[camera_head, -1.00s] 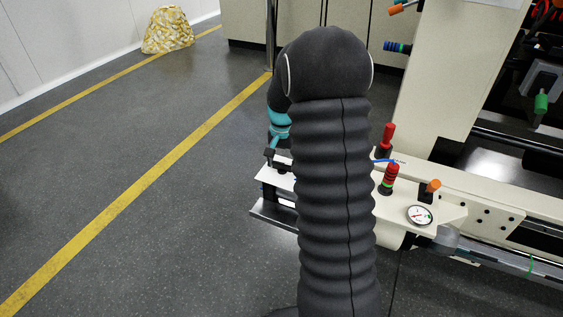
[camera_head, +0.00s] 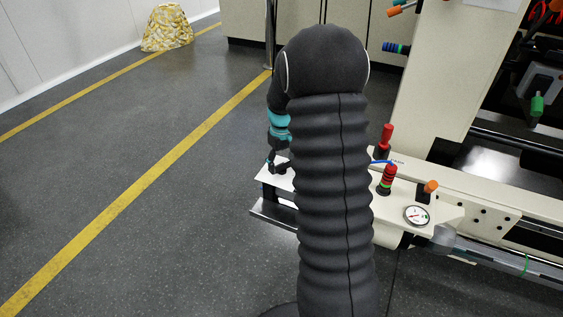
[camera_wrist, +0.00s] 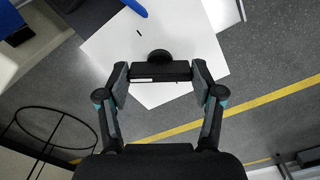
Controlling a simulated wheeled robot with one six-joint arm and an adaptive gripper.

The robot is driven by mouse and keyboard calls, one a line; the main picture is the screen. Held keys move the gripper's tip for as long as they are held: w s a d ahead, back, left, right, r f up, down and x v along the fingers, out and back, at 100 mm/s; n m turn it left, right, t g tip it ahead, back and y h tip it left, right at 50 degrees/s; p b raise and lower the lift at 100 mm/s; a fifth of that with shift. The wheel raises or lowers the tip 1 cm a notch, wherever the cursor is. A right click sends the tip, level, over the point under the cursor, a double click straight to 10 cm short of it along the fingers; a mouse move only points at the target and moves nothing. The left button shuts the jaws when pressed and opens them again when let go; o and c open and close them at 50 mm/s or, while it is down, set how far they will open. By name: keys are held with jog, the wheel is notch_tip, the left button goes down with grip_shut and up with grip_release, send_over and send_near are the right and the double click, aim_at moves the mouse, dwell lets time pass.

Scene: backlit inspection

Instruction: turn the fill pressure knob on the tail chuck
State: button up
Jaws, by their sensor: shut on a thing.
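In the wrist view, a black bar-shaped piece with a rounded knob end (camera_wrist: 158,56) stands over the white plate (camera_wrist: 120,50). My gripper (camera_wrist: 160,72) has one finger at each end of the bar and is shut on it. In the head view, my gripper (camera_head: 276,163) is low over the left end of the white plate (camera_head: 410,188), left of my dark ribbed arm. The arm hides the middle of the plate, and the held piece is too small to make out there. A white-faced pressure gauge (camera_head: 417,215) sits at the plate's right end.
Red-topped fittings (camera_head: 387,180) and an orange-topped fitting (camera_head: 431,187) rise from the plate right of my arm. A cream machine column (camera_head: 432,80) stands behind. The grey floor (camera_head: 150,200) to the left is open. A blue part (camera_wrist: 135,8) lies at the wrist view's top.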

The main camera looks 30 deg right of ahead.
aim_at(282, 164)
jog(key=n, duration=0.5)
jog(key=shift+f+n, duration=0.1)
jog(key=shift+n, duration=0.3)
jog(key=shift+a, duration=0.1)
dwell(0.3)
jog(key=o, duration=1.1)
jog(key=shift+o, duration=0.2)
jog(key=shift+r+p, duration=0.3)
jog(key=shift+r, duration=0.15)
notch_tip(282, 164, up, 11)
